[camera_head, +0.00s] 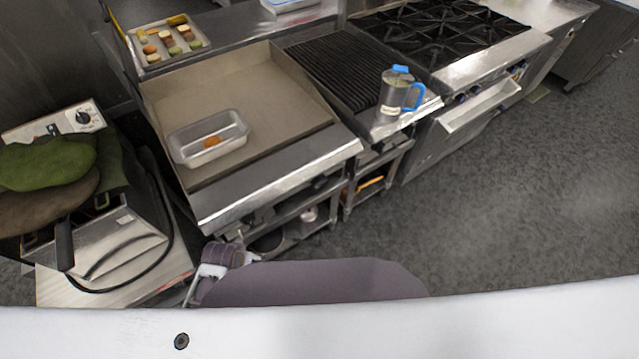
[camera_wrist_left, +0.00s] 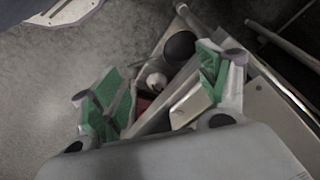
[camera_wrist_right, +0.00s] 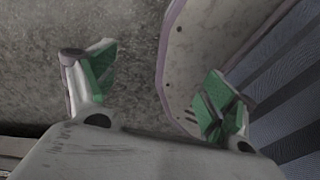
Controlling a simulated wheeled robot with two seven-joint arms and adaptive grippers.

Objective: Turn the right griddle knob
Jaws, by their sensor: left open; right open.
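The flat griddle (camera_head: 275,80) stands left of centre in the head view, with a wide steel front ledge (camera_head: 285,185). Its front panel lies in shadow under the ledge, and I cannot clearly make out the right griddle knob in any view. My left gripper (camera_wrist_left: 155,88) is open and empty in the left wrist view, over the shelf area below a steel edge. My right gripper (camera_wrist_right: 160,80) is open and empty in the right wrist view, above the grey floor and away from the griddle.
A metal pan (camera_head: 215,155) lies on the griddle. A clear jug with a blue handle (camera_head: 395,95) stands by the grill (camera_head: 335,65). The burner range (camera_head: 440,35) is to the right. A fryer (camera_head: 120,240) stands left. Floor (camera_head: 500,200) is open at right.

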